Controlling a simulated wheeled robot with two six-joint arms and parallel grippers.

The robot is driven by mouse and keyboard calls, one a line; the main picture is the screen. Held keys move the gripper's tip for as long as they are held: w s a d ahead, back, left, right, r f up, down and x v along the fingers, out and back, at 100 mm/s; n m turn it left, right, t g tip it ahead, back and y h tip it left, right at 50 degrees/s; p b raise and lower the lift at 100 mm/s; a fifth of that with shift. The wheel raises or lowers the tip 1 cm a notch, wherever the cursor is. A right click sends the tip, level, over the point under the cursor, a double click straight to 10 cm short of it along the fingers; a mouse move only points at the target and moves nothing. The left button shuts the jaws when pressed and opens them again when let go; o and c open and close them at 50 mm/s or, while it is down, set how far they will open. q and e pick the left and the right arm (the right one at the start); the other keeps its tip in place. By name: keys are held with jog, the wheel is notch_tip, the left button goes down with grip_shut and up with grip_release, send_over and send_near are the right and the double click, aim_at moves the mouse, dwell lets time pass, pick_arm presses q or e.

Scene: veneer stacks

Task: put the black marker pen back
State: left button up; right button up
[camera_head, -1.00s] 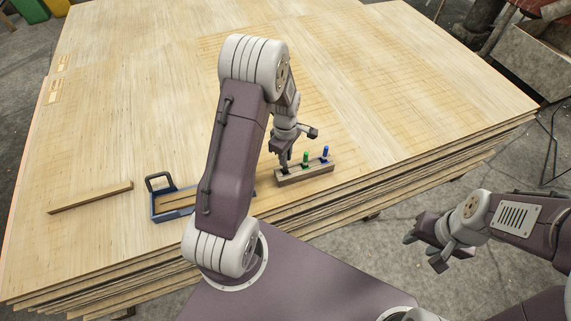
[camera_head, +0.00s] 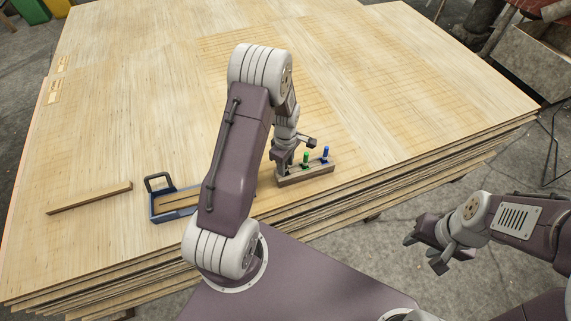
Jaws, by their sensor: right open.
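A wooden pen block (camera_head: 308,174) stands near the front edge of the wood sheets. A green marker (camera_head: 305,158) and a blue marker (camera_head: 325,153) stand upright in its middle and right end. My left gripper (camera_head: 282,168) points down at the left end of the block. The black marker pen cannot be made out; the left gripper covers that end of the block. The picture does not show whether its fingers are open or shut. My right gripper (camera_head: 422,253) is open and empty, off to the right above the floor, away from the block.
A blue tray (camera_head: 157,206) with a black handle and wooden strips in it lies left of my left arm, which partly covers it. A loose wooden strip (camera_head: 90,197) lies further left. The sheets behind the block are clear.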

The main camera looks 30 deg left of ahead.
pick_arm(q)
jog(key=shift+r, duration=0.4)
notch_tip(320, 180, up, 12)
jog(key=shift+f+p, duration=0.2)
jog(key=shift+p, duration=0.7)
jog(key=s+d+r+m, duration=0.1)
jog(key=s+d+m, duration=0.2)
jog(key=s+m, duration=0.3)
jog(key=s+d+r+m+t, duration=0.1)
jog(key=s+d+m, duration=0.3)
jog(key=m, duration=0.7)
jog(key=s+r, duration=0.1)
jog(key=s, duration=0.1)
jog(key=shift+s+d, duration=0.2)
jog(key=shift+s, duration=0.2)
notch_tip(320, 180, up, 3)
jog(key=p, duration=0.3)
jog(key=shift+r, duration=0.2)
